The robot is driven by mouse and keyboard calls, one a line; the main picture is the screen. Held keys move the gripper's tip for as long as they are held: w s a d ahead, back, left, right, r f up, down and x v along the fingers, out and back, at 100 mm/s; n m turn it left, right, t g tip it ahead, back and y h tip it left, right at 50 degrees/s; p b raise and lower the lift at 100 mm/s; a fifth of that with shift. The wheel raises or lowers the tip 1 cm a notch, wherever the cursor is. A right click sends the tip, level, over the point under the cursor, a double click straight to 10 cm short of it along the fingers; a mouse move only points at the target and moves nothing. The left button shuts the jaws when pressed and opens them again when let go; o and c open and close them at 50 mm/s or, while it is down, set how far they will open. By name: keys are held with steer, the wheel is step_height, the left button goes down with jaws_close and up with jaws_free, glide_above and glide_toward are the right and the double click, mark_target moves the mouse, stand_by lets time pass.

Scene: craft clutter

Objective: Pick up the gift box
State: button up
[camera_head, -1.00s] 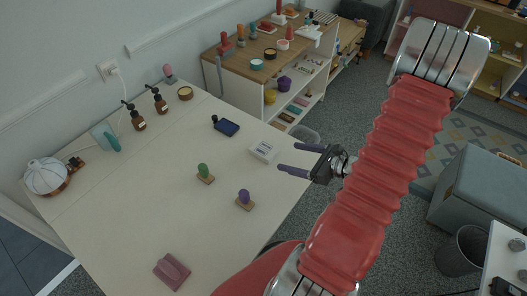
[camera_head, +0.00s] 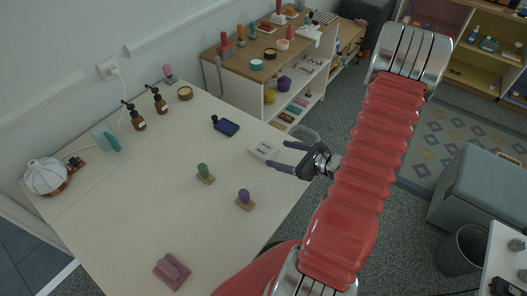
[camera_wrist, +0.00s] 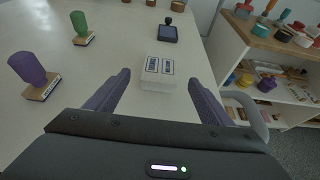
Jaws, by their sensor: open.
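No wrapped gift box with a ribbon can be made out. A small white box (camera_head: 262,151) with dark-framed labels lies near the right edge of the cream table. In the wrist view the white box (camera_wrist: 158,74) shows ahead of the fingers, centred between the two tips. My gripper (camera_head: 278,156) is open and empty, its purple fingers pointing left toward the box. In the head view the fingertips overlap the box's right side. I cannot tell the height between them. The wrist view also shows my gripper's spread fingers (camera_wrist: 159,78).
A purple-handled stamp (camera_head: 244,199), a green-handled stamp (camera_head: 204,173) and a dark blue ink pad (camera_head: 227,127) stand around the box. A pink block (camera_head: 172,271) lies at the front. A shelf unit (camera_head: 254,70) stands behind the table.

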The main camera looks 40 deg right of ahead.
mark_target(265, 150)
steer(key=shift+x, duration=1.45)
steer(key=shift+w, duration=0.1)
steer(key=shift+x, duration=2.55)
steer(key=shift+r, duration=0.15)
steer(key=shift+c, duration=0.6)
steer(key=c, duration=1)
steer(key=shift+r, duration=5)
